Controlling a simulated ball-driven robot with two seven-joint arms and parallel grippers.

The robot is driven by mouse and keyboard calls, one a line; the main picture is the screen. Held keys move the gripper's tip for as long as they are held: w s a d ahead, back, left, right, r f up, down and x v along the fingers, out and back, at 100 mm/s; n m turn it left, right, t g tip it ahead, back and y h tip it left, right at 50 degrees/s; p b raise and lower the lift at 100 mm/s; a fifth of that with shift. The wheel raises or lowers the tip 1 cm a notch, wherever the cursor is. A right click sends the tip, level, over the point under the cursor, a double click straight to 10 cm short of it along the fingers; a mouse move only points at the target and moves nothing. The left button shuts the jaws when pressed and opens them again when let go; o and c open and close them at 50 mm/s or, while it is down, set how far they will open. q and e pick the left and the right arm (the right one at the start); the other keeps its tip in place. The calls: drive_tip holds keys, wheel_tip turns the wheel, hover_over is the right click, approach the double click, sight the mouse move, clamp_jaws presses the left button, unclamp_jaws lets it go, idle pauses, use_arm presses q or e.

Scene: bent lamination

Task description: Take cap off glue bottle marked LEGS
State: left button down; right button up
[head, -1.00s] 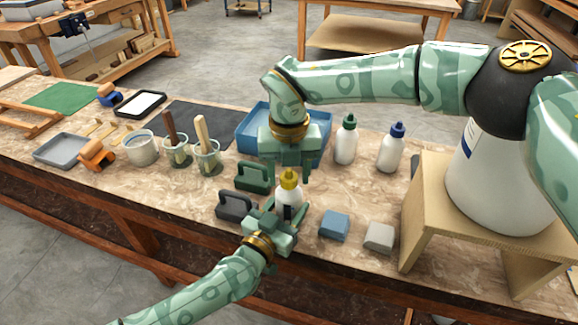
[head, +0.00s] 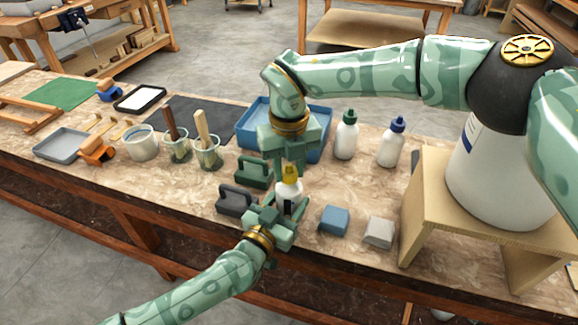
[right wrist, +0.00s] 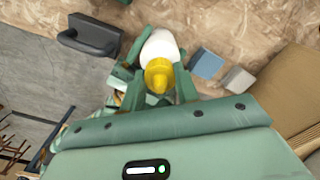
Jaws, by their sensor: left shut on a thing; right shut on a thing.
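A white glue bottle (head: 289,190) with a yellow cap (head: 291,172) stands upright near the front of the bench; no marking on it can be read. My left gripper (head: 282,206) is shut on the bottle's body from the front. My right gripper (head: 292,166) points down from above and is shut on the yellow cap. The right wrist view shows the yellow cap (right wrist: 158,76) between my right fingers, with the white bottle (right wrist: 160,47) beyond it. The cap looks still on the bottle. Two more white bottles, with a green cap (head: 348,117) and a blue cap (head: 398,124), stand to the right.
A green-handled block (head: 254,172) and a dark-handled block (head: 236,200) lie left of the bottle. A blue block (head: 335,219) and a grey block (head: 379,232) lie to its right. A blue tray (head: 255,122) is behind. A wooden stand (head: 425,205) is at the right.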

sight(289, 164)
drive_tip(key=shift+r, duration=0.2)
drive_tip(key=shift+r, duration=0.9)
drive_tip(key=shift+r, duration=2)
use_arm(q)
drive_tip(key=shift+c, duration=2.4)
unclamp_jaws()
